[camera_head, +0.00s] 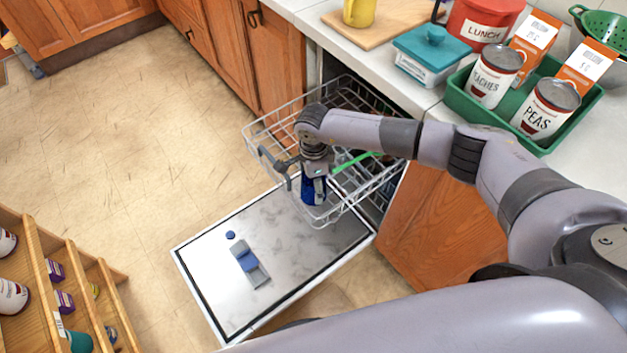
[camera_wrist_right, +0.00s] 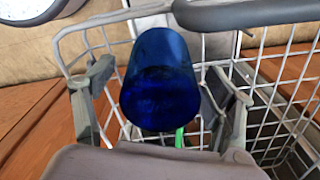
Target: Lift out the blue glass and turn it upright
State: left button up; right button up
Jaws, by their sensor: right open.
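The blue glass (camera_head: 314,192) is in the wire rack (camera_head: 268,132) of the open dishwasher, near the rack's front corner. In the right wrist view the glass (camera_wrist_right: 160,85) stands between the two fingers of my right gripper (camera_wrist_right: 157,92). A gap shows on each side of it, so the fingers are open and not closed on it. In the head view my right gripper (camera_head: 313,176) is right above and around the glass, hiding its upper part. I cannot tell for sure which end of the glass is up. My left gripper is not in view.
The lowered dishwasher door (camera_head: 210,268) lies below the rack. A green strip (camera_head: 352,162) is in the rack beside the gripper. The counter (camera_head: 420,98) at right holds a teal box (camera_head: 430,55) and a green tray (camera_head: 545,150) with cans.

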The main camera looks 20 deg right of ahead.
jog(key=shift+f, duration=0.45)
jog(key=c, duration=1.3)
jog(key=shift+r, duration=0.1)
jog(key=shift+c, duration=0.5)
jog(key=shift+r, duration=0.1)
